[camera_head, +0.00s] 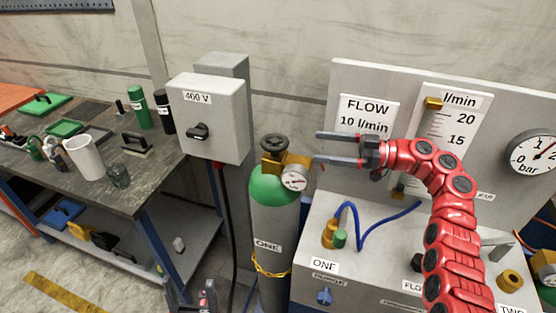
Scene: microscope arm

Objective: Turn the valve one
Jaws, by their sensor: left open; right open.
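A green-topped grey gas cylinder (270,215) labelled ONE stands in the middle. On its top is a black handwheel valve (275,142) above a brass fitting (274,162) with a small round gauge (294,178). My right gripper (320,148), on the red arm, is open and empty. Its fingers point left toward the handwheel, with a gap in the picture between fingertips and wheel. The lower fingertip appears close to the brass fitting; I cannot tell if they touch. My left gripper (190,298) is open at the bottom edge, low and left of the cylinder, partly cut off.
A bench console (370,275) with another ONE label, a blue knob (325,297) and a blue hose (372,238) is at right. A cluttered workbench (95,205) is at left. A yellow chain (270,268) circles the cylinder.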

